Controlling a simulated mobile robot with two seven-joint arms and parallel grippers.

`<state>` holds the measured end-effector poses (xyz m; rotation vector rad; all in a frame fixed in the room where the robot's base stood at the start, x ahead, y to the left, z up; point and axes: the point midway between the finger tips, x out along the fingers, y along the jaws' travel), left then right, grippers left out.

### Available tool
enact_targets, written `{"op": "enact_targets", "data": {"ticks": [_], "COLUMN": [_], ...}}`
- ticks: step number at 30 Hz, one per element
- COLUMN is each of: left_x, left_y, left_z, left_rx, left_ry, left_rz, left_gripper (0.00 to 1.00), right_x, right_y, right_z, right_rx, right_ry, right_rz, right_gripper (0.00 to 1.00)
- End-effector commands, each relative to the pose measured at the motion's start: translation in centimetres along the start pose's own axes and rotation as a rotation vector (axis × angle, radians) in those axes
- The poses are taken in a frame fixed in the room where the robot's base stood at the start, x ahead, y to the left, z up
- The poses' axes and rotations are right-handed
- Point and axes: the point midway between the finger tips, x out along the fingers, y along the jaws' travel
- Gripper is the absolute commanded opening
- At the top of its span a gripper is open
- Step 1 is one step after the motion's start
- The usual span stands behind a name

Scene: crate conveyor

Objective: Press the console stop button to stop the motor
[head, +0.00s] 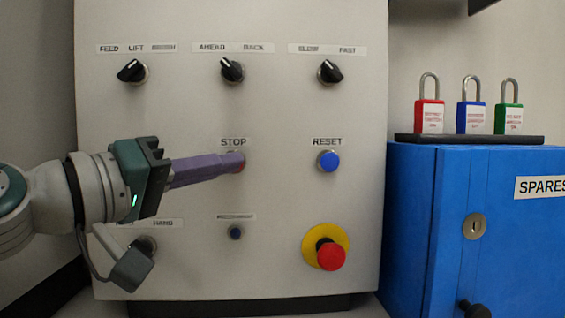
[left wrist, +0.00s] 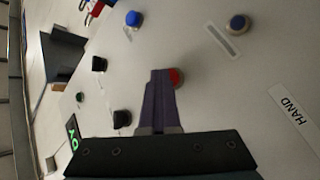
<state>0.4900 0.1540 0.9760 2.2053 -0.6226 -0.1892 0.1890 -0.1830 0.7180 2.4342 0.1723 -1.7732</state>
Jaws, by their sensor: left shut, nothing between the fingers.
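The red stop button (head: 239,166) sits under the STOP label on the pale console panel (head: 290,215). My left gripper (head: 236,161) comes in from the left with its purple fingers shut and empty. Its fingertips lie over the button in the head view and hide most of it. In the left wrist view the fingertips (left wrist: 162,76) are right beside the red button (left wrist: 177,77), partly covering it. I cannot tell whether they touch it or whether it is pushed in. My right gripper is not in view.
A blue RESET button (head: 328,161) is to the right. Below it is a red emergency mushroom button (head: 331,257) on a yellow ring. Black selector knobs (head: 232,70) line the top. A blue SPARES cabinet (head: 420,220) carries several padlocks (head: 429,116) at right.

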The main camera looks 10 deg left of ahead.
Motion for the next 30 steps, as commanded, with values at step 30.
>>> {"op": "enact_targets", "data": {"ticks": [30], "left_x": [-3.5], "left_y": [2.6], "left_z": [2.4], "left_rx": [0.000], "left_ry": [-0.001], "left_rz": [-0.001], "left_gripper": [0.00], "right_x": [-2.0], "right_y": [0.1], "right_z": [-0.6], "right_rx": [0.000], "right_ry": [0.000], "right_rz": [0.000], "right_gripper": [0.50]}}
